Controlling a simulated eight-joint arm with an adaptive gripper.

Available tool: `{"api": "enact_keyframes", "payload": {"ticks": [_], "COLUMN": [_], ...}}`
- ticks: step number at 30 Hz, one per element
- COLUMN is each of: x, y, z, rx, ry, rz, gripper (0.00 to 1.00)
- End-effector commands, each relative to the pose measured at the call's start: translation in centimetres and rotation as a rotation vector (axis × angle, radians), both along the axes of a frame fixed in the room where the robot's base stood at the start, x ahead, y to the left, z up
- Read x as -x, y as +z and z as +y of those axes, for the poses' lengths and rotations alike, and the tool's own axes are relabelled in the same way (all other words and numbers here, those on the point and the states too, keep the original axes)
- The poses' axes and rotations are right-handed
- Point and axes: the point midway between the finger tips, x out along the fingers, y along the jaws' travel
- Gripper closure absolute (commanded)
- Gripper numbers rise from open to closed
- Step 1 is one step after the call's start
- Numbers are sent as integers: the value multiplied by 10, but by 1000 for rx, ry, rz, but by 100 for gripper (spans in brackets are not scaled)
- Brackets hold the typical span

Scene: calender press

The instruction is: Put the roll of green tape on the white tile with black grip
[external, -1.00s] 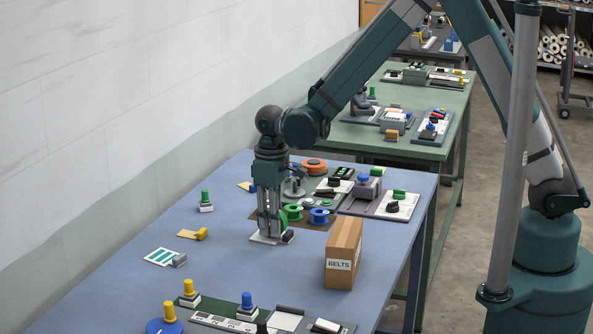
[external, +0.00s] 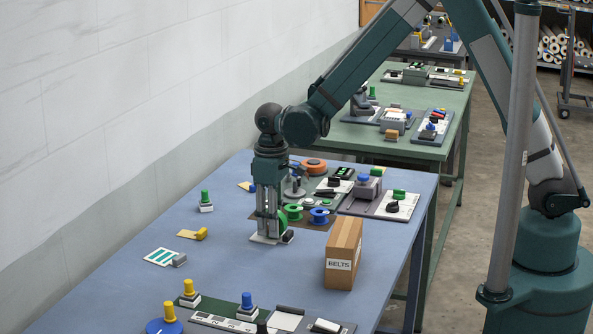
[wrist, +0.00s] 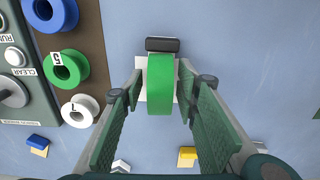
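The roll of green tape (wrist: 160,85) stands on edge in the middle of the wrist view. It appears to rest on the white tile (wrist: 141,92), whose black grip (wrist: 162,44) lies just beyond the roll. In the external view the tile (external: 262,239) is at the foot of my gripper (external: 270,229), with the green roll (external: 283,222) partly hidden by a finger. In the wrist view my gripper (wrist: 160,82) is open. Its fingers stand on both sides of the roll, with a gap on each side.
A cardboard BELTS box (external: 343,254) stands right of my gripper. A yellow-handled tile (external: 198,234) lies to the left, with clear blue table between.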

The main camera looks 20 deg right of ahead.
Motion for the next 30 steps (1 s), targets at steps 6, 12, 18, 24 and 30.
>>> {"api": "enact_keyframes", "payload": {"ticks": [6,12,18,24,30], "x": [0,1,0,0,0], "y": [25,55,85,106,114], "z": [0,-1,0,0,0], "rx": [0,0,0,0,0], "ry": [0,0,0,0,0], "rz": [0,0,0,0,0], "gripper": [69,69,69,69,69]}}
